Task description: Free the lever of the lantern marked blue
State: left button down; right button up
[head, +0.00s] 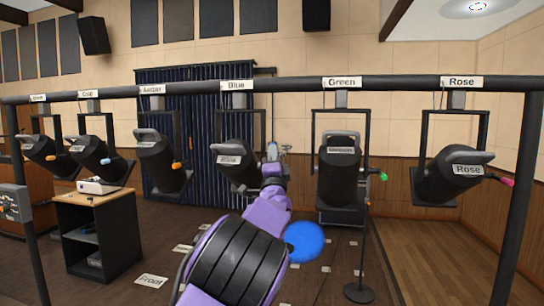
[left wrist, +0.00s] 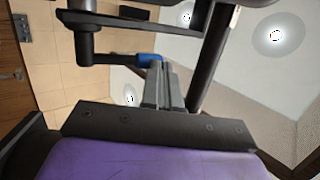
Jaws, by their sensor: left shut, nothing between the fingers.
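The lantern marked Blue (head: 238,165) is a black lamp hanging in a yoke under the bar label "Blue" (head: 237,85). Its lever shows in the left wrist view as a dark rod with a blue handle (left wrist: 147,59). In the head view I cannot make the lever out behind my gripper. My left gripper (head: 273,150) is raised just right of this lantern. In the left wrist view its grey fingers (left wrist: 156,75) are shut and empty, with their tips right at the blue handle. Whether they touch it I cannot tell. My right gripper is in neither view.
The Green lantern (head: 339,170) hangs close on the right and the Rose lantern (head: 455,175) beyond it. The Amber lantern (head: 160,165) hangs on the left. All hang from a long black bar (head: 400,82). A round blue patch (head: 305,242) shows beside my arm.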

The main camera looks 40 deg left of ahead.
pick_arm(q)
jog(key=shift+r, duration=0.25)
dwell(0.3)
jog(key=b+v, duration=0.9)
jog(key=v, duration=0.1)
jog(key=shift+f, duration=0.4)
jog(key=shift+d, duration=0.1)
